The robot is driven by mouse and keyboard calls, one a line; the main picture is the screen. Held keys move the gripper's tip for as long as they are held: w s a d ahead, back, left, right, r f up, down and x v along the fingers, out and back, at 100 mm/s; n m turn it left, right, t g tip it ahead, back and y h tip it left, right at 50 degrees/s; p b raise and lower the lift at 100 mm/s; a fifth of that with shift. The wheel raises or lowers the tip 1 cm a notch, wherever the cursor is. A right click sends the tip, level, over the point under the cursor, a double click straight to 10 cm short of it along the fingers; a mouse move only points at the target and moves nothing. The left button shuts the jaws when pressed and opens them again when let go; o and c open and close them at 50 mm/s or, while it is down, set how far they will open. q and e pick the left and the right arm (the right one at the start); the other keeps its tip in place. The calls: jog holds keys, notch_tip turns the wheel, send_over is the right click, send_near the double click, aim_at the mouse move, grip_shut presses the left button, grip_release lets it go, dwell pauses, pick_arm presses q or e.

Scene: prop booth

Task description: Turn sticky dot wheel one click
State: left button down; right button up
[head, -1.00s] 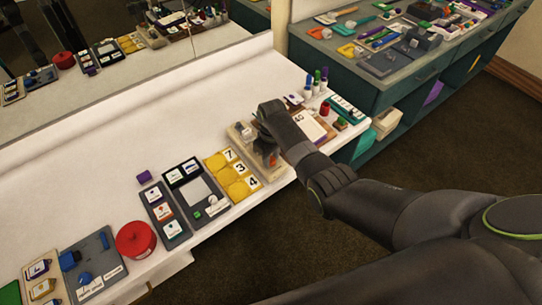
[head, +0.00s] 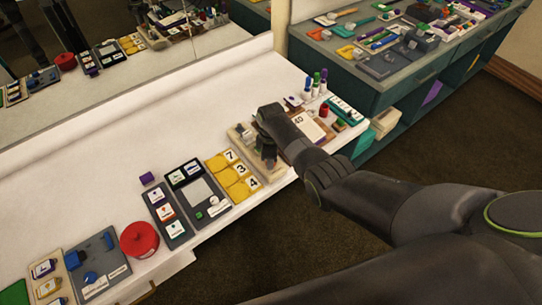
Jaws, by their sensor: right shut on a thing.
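My right gripper (head: 267,157) points down over a pale beige board (head: 237,138) near the counter's front edge. It is shut on a small part there, seemingly the sticky dot wheel. The wheel is hidden by the jaws and wrist, so its dots and position cannot be read. A small grey-white block (head: 248,134) shows on the board left of the jaws. My left gripper is not in view.
A panel with yellow pieces and numbers (head: 232,174) lies just left of the board. A white-and-brown number pad (head: 312,127), a red-topped piece (head: 324,110) and upright markers (head: 315,86) stand to the right. The counter's back (head: 150,115) is clear.

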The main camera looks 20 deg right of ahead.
jog(key=n+p, duration=0.1)
jog(key=n, duration=0.4)
jog(key=shift+n, duration=2.6)
jog(key=o, duration=1)
jog(key=shift+c, duration=0.2)
jog(key=shift+r+p, duration=0.1)
jog(key=shift+p, duration=0.2)
jog(key=shift+w+r, duration=0.1)
jog(key=shift+r, duration=0.2)
notch_tip(320, 180, up, 6)
jog(key=shift+f+p, duration=0.1)
jog(key=shift+p, duration=0.65)
notch_tip(320, 180, up, 11)
jog(key=b, duration=0.1)
